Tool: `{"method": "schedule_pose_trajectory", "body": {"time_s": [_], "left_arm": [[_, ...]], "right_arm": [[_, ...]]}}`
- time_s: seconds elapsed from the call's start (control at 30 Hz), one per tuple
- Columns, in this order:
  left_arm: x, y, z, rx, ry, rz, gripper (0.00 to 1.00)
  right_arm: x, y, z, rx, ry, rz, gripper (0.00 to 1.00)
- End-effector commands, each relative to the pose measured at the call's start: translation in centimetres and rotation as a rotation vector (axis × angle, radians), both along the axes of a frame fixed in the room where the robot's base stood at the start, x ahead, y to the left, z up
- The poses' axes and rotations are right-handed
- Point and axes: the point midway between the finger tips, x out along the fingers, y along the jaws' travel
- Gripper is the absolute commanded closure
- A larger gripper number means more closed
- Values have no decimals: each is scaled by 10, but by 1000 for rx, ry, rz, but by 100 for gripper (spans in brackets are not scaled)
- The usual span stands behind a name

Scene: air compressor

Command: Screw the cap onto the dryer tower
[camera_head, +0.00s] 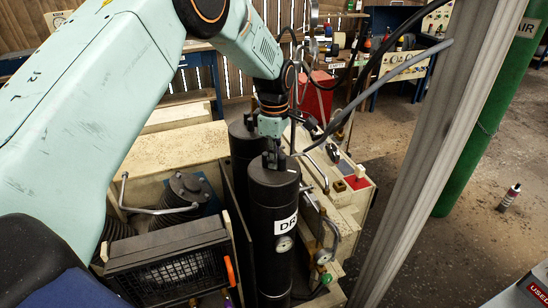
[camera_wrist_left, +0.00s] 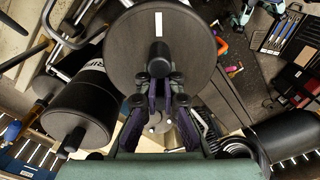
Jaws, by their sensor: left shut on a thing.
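The dryer tower (camera_head: 273,226) is an upright black cylinder with a white label starting "DR" and a round gauge below it. The round black cap (camera_head: 262,177) is at its top, with a short white mark near the edge. In the left wrist view the cap (camera_wrist_left: 190,30) is a large dark disc with the white mark and a central knob (camera_wrist_left: 158,54). My left gripper (camera_head: 273,159) points down from above, its fingers (camera_wrist_left: 158,80) shut on the knob. I cannot tell whether a gap lies between cap and tower. My right gripper is not in view.
A second black cylinder (camera_head: 239,146) stands just behind. A black grilled unit (camera_head: 170,262) and a ribbed compressor head (camera_head: 187,190) are at left. Pipes and a gauge (camera_head: 329,232) are at right. A grey post (camera_head: 420,150) and green cylinder (camera_head: 480,130) stand further right.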

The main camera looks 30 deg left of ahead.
Motion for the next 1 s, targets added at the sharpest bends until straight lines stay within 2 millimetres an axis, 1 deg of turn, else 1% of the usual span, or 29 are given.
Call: {"method": "schedule_pose_trajectory", "body": {"time_s": [0.43,0.8,1.0], "left_arm": [[0,0,0,0,0,0,100],[0,0,-2,0,0,0,100],[0,0,-3,0,1,0,100]], "right_arm": [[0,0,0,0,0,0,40],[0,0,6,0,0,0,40],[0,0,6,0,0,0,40]]}}
